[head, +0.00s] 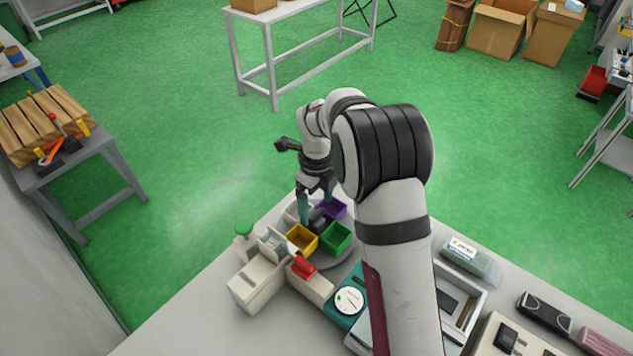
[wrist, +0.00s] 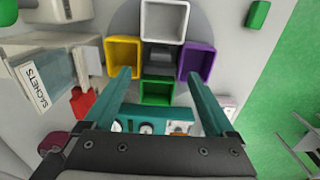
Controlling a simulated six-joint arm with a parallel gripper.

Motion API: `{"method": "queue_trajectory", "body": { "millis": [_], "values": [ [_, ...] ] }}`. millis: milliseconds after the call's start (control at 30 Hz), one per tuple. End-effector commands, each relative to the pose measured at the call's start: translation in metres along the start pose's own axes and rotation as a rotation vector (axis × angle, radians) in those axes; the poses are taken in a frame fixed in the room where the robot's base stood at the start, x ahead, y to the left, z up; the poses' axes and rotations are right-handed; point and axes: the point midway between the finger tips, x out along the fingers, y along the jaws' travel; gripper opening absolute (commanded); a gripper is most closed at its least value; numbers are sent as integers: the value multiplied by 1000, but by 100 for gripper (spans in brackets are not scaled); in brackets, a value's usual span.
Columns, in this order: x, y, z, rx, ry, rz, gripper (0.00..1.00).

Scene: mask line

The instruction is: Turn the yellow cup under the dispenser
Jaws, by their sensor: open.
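The yellow cup (head: 301,240) is an open square cup on a round grey turntable (head: 340,258), with white (wrist: 164,22), purple (wrist: 197,62) and green (wrist: 158,92) cups around a dark hub (wrist: 160,57). A pale dispenser (head: 258,284) labelled SACHETS stands left of the turntable; it also shows in the wrist view (wrist: 45,80). The yellow cup (wrist: 123,57) is on the side toward it; I cannot tell whether it is under the outlet. My gripper (head: 315,212) points down over the cups. Its teal fingers (wrist: 159,77) are open and apart, with the hub between them in view.
A red part (head: 304,267) on a pale block and a teal scale (head: 348,300) stand near the turntable. A tray (head: 465,300) and a clear case (head: 470,258) lie to the right. The table edge is just behind the turntable.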

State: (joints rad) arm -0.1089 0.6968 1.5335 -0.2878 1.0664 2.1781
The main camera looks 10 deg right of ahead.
Motion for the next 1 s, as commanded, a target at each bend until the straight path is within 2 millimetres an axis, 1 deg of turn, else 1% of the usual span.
{"method": "queue_trajectory", "body": {
  "millis": [33,200,300,400,500,567,1000],
  "values": [
    [-15,-1,1,1,-5,-4,90],
    [-72,-1,1,1,-6,-4,90],
    [-99,0,1,1,-4,-2,90],
    [-118,0,1,1,-3,-2,90],
    [-129,0,0,1,-1,-1,90],
    [-132,0,0,1,-1,0,90],
    [-134,1,-2,-13,-2,1,90]
  ]
}}
